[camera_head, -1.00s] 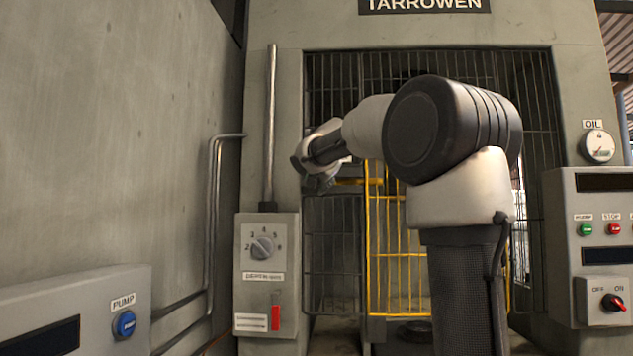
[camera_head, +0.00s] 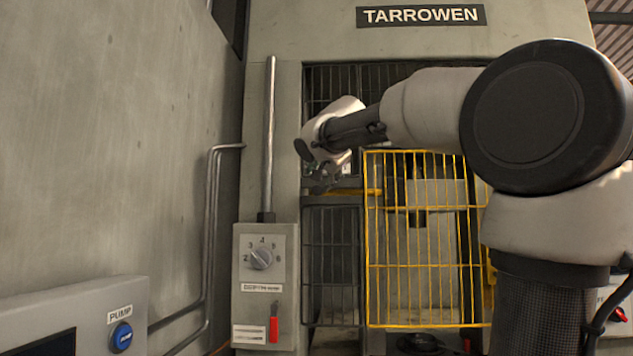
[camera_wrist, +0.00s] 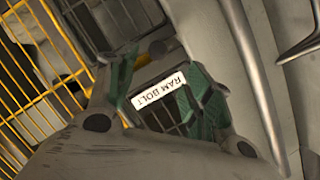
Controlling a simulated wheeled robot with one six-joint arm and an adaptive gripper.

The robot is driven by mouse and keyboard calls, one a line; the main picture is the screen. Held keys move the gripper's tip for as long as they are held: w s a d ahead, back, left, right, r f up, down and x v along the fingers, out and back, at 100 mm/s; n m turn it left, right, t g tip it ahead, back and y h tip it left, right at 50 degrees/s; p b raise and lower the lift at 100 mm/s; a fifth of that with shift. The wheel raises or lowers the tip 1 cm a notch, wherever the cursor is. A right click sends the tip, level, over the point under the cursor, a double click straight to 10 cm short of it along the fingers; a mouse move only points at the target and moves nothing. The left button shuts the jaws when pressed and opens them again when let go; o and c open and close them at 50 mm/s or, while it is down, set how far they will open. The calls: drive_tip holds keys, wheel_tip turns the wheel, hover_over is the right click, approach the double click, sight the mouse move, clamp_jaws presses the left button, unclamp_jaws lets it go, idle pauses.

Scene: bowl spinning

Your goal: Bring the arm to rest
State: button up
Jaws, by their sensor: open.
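My gripper (camera_head: 325,178) hangs at the end of my arm in the head view, in front of the machine's left post and barred guard. In the wrist view my gripper (camera_wrist: 160,100) shows two green-padded fingers spread apart with nothing held between them. A white label reading RAM BOLT (camera_wrist: 158,89) shows between the fingers, on the machine behind. Whether a finger touches anything there I cannot tell.
A yellow barred gate (camera_head: 415,325) stands right of my gripper. A grey box with a dial (camera_head: 261,258) and a red lever (camera_head: 273,329) is below left, under a vertical metal rod (camera_head: 269,135). A PUMP panel (camera_head: 100,290) is at lower left.

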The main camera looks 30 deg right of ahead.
drive_tip(key=s+f+n+g+y, duration=0.1)
drive_tip(key=s+f+n+g, duration=0.3)
drive_tip(key=f, duration=0.6)
drive_tip(key=s+f+n+g+y, duration=0.1)
drive_tip(key=s+f+n, duration=0.35)
drive_tip(key=f, duration=0.65)
drive_tip(key=s+a+f+n+g+y, duration=0.1)
drive_tip(key=s+a+f+n+g, duration=0.1)
drive_tip(key=s+f, duration=0.8)
drive_tip(key=s+a+f+n+g+y, duration=0.2)
drive_tip(key=s+a+f+n, duration=0.1)
drive_tip(key=s+f, duration=0.7)
drive_tip(key=shift+s+a+f+g, duration=0.2)
drive_tip(key=shift+s+a+g, duration=0.2)
drive_tip(key=shift+s+a, duration=0.25)
